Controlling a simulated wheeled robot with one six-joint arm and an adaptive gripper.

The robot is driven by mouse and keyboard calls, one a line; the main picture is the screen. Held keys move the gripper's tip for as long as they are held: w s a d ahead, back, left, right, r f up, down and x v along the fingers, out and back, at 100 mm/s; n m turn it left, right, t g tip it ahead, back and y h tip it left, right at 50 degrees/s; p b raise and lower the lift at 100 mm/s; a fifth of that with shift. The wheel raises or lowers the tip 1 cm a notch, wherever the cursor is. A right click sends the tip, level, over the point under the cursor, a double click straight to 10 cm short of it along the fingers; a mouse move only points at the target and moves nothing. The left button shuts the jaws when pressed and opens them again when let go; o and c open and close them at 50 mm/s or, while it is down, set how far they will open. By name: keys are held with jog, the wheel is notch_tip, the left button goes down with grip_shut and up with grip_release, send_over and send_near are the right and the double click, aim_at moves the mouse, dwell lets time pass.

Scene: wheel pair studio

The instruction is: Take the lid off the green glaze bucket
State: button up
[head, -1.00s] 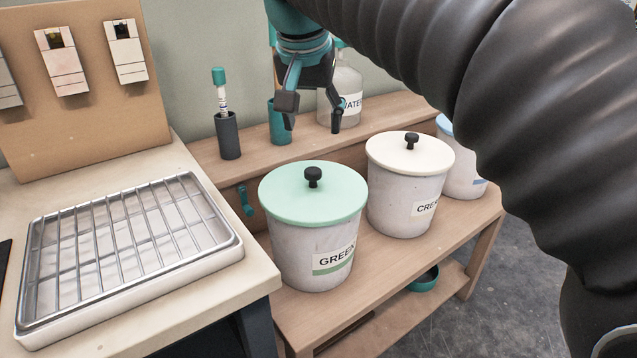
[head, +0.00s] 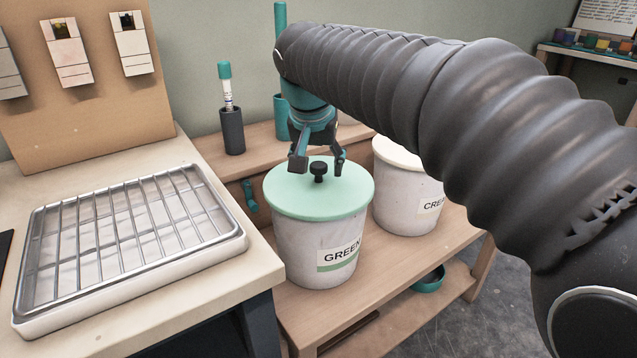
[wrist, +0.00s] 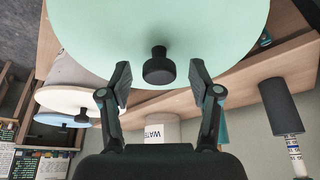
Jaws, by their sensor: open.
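The green glaze bucket (head: 307,247) stands on the wooden bench, labelled "GREEN". Its mint-green lid (head: 295,198) sits on top, with a black knob (head: 319,171) at the middle. My gripper (head: 319,168) is open and empty, pointing down over the lid close to the knob. In the wrist view the knob (wrist: 159,68) lies between the two spread fingertips (wrist: 160,82), with a gap on each side. Whether the fingertips touch the lid is hard to tell.
A cream bucket (head: 405,198) with its lid on stands right beside the green one. A wire rack on a tray (head: 128,240) lies on the left table. A dark holder with a teal-capped marker (head: 232,130) stands behind. The floor at right is clear.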

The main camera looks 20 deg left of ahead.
jog(key=shift+w+f, duration=0.2)
jog(key=shift+f, duration=0.3)
grip_shut()
jog(key=shift+r, duration=0.1)
